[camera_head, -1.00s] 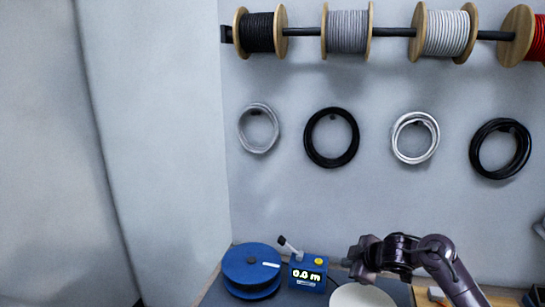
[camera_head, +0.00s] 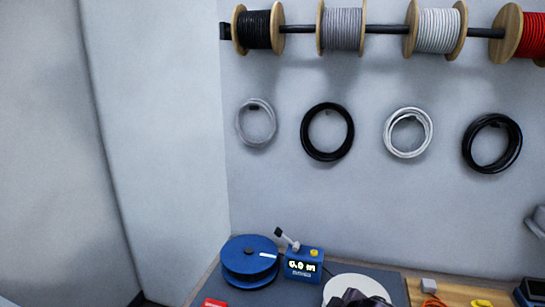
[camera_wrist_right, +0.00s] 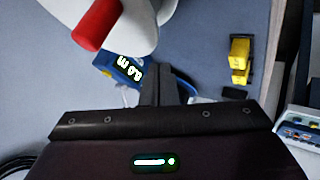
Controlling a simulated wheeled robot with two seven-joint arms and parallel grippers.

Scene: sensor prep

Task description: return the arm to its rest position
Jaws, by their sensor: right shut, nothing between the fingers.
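My right gripper (camera_wrist_right: 160,88) shows in the wrist view, its dark fingers together with nothing between them. In the head view, a dark part of my right arm (camera_head: 357,299) shows at the bottom edge, in front of a white round disc (camera_head: 352,284). The arm is mostly cut off by the frame there. In the wrist view the fingers appear close to the blue length counter (camera_wrist_right: 122,68) and partly cover the area beside it. My left gripper is in neither view.
The blue counter (camera_head: 303,265) and a blue spool (camera_head: 250,262) stand at the back of the bench. Wire spools (camera_head: 342,28) and coils (camera_head: 327,132) hang on the wall. A red cylinder (camera_wrist_right: 97,25) and a yellow tool (camera_wrist_right: 239,58) show in the wrist view.

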